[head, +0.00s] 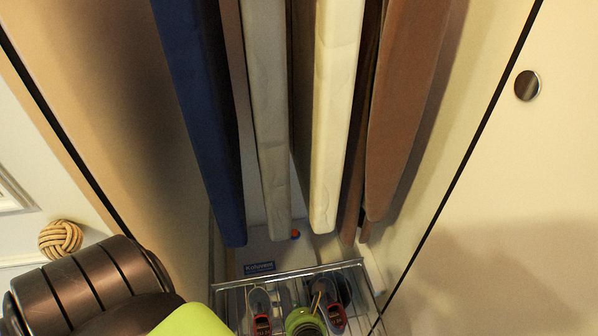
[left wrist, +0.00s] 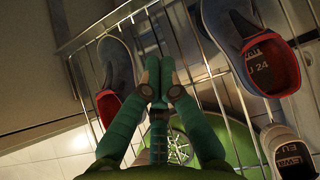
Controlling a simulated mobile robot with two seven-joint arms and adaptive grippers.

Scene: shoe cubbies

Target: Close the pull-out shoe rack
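The pull-out shoe rack (head: 290,273) is a shiny wire rack low in the open closet, at the bottom of the head view. It holds several dark shoes with red parts, such as one at the left (head: 260,306). In the left wrist view the rack's wires (left wrist: 108,27) run beneath and beside the fingers. My left gripper (left wrist: 159,72) has its teal fingers together over the rack, between shoes. Whether a wire is between the fingertips is hidden. Its green body also shows among the shoes in the head view (head: 305,321). My right gripper is not in view.
A cream door panel with a round metal knob (head: 527,85) is at the right. A woven knob (head: 60,239) is at the left, beside my left arm.

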